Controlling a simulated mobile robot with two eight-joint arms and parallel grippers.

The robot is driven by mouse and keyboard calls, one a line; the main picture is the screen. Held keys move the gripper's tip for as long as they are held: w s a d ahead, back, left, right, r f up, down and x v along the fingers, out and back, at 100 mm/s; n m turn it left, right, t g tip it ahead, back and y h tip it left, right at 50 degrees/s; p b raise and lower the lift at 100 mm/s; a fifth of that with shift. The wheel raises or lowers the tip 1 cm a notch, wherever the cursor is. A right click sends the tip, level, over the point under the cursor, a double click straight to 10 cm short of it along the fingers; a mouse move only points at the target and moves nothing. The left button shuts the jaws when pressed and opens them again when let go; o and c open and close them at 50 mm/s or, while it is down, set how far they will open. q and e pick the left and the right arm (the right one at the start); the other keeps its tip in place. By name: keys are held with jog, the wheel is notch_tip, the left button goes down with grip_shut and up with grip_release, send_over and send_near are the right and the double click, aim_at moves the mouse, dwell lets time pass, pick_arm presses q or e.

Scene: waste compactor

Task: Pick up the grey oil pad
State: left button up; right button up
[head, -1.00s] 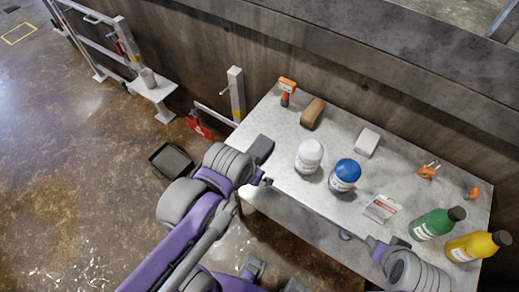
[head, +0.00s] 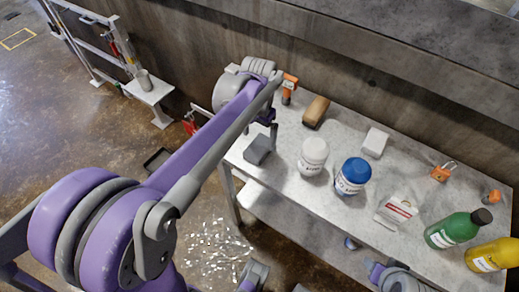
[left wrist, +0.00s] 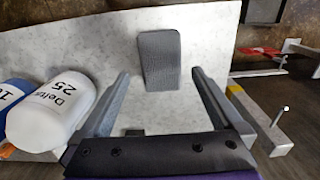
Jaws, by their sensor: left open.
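The grey oil pad (head: 258,149) is a dark grey block lying flat on the left end of the pale table (head: 290,205). In the left wrist view the pad (left wrist: 158,58) lies ahead, roughly centred between my left fingers and beyond their tips. My left gripper (head: 270,122) is above the table's left end, behind the pad, open and empty. Its two spread fingers (left wrist: 160,76) show in the left wrist view, apart from the pad. Part of my right arm shows at the bottom right; its jaws are not clear.
A white tub (head: 313,157) and a blue tub (head: 352,176) stand right of the pad. Brown (head: 315,112) and white (head: 375,142) blocks, an orange-topped tool (head: 289,88), a padlock (head: 442,171), and green (head: 452,229) and yellow (head: 492,256) bottles share the table. A concrete wall rises behind.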

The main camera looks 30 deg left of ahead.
aim_at(259, 146)
pick_arm(q)
jog(key=f, duration=0.4)
jog(key=f+b, duration=0.1)
jog(key=f, duration=0.1)
jog(key=shift+w+f, duration=0.2)
jog(key=shift+w, duration=0.05)
jog(key=c, duration=1.3)
notch_tip(259, 146, up, 10)
jog(key=shift+r+p, duration=0.1)
jog(key=shift+p, duration=0.75)
jog(key=shift+c, duration=0.2)
